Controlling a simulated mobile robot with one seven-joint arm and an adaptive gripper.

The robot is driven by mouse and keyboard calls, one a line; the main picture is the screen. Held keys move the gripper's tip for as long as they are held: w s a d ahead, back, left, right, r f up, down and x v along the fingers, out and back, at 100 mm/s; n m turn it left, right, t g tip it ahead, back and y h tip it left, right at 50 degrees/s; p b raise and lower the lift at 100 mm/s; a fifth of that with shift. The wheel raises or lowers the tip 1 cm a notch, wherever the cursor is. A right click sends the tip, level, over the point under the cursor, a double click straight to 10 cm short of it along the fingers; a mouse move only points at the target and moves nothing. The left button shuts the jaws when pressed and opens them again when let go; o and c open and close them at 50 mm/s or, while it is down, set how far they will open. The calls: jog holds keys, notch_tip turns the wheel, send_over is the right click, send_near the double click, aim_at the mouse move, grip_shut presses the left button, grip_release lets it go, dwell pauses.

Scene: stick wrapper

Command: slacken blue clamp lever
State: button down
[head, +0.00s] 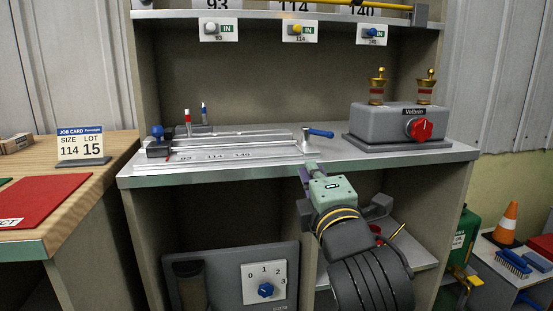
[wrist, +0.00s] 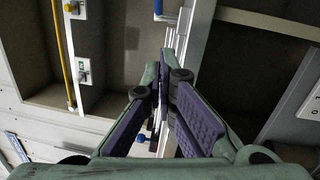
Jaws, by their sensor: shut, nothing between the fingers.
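The blue clamp lever (head: 320,133) sits at the right end of the metal fixture on the bench, its handle pointing right. In the wrist view a blue piece that looks like this lever (wrist: 158,9) shows at the top, just beyond the fingertips. My gripper (head: 308,170) is at the bench's front edge, below and in front of the lever and apart from it. In the wrist view its purple-padded fingers (wrist: 166,65) are shut and empty. The exact gap to the lever is hard to judge.
The fixture (head: 240,149) has a blue knob (head: 158,131) at its left end. A grey box with a red knob (head: 420,129) stands to the right. The bench's metal front edge (head: 230,178) lies close to my gripper. A shelf (head: 280,15) with tagged knobs hangs above.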

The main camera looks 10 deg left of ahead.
jog(key=p, duration=1.3)
send_near(308, 130)
jog(key=w+a, duration=0.2)
jog(key=w, duration=0.1)
jog(key=shift+w+d+r, duration=0.2)
jog(key=shift+w+d, duration=0.25)
jog(key=shift+w, duration=0.1)
